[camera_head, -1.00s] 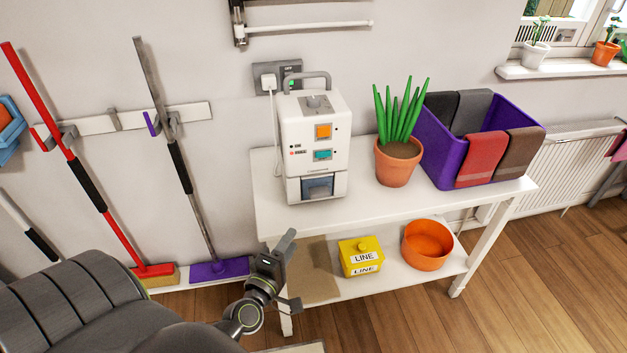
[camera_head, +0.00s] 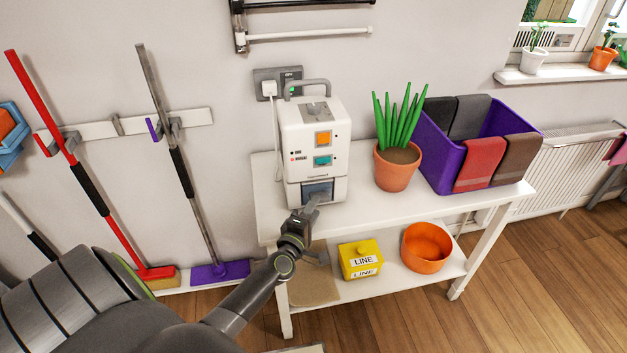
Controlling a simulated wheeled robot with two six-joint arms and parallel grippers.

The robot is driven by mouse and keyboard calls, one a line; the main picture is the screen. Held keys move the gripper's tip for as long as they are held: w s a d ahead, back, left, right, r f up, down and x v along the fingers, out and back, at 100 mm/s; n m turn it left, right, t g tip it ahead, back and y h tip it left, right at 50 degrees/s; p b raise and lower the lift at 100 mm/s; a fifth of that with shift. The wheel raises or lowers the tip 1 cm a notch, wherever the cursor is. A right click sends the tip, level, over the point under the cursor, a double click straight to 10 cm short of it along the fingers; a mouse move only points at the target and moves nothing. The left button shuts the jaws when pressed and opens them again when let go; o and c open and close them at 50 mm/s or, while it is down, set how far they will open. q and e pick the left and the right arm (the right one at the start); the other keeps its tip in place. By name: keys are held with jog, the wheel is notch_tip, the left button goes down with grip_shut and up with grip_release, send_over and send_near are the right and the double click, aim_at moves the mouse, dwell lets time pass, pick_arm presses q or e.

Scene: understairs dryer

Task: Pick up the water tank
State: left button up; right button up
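The water tank (camera_head: 319,191) is the dark, bluish window-like compartment low in the front of a white machine (camera_head: 305,130), which stands upright on the white table. The machine has a grey top handle, an orange button and a teal button. My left gripper (camera_head: 319,229) is in front of the table's front edge, just below the tank. Its fingers are spread apart with nothing between them. The upper finger overlaps the lower front of the tank in the picture; I cannot tell whether it touches. My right gripper is out of view.
On the white table (camera_head: 366,212) stand a potted plant (camera_head: 397,168) and a purple bin (camera_head: 439,159) with cloths. The lower shelf holds a yellow box (camera_head: 360,260) and an orange bowl (camera_head: 427,247). Brooms hang left. The tabletop right of the machine is partly clear.

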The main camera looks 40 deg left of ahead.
aim_at(315, 183)
pick_arm(q)
jog(key=w, duration=0.4)
jog(key=shift+a, duration=0.35)
jog(key=shift+c, duration=0.4)
grip_shut()
jog(key=shift+r, duration=0.15)
